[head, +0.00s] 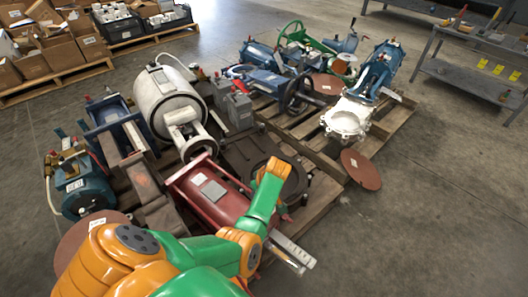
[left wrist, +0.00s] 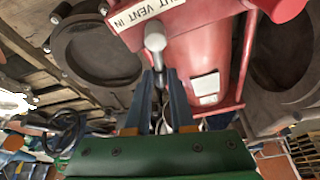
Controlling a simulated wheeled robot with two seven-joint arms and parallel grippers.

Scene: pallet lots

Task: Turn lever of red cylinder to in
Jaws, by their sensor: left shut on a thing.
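The red cylinder (head: 208,190) lies on the pallet in the head view, with a pale label on its top. In the left wrist view the red cylinder (left wrist: 190,50) fills the upper middle. A white strip (left wrist: 145,10) on it reads IN, VENT, OUT from left to right. The lever (left wrist: 155,42) has a rounded grey end just below the strip, near VENT. My left gripper (left wrist: 160,78) is shut on the lever, its two dark fingers on either side of the stem. In the head view my forearm and wrist hide the lever and fingers. My right gripper is out of view.
A white tank (head: 170,98) and a teal cylinder (head: 85,190) crowd the same pallet. A dark round flange (head: 294,182) is close to my wrist. A second pallet (head: 385,125) holds valves. Open floor (head: 430,220) lies to the right.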

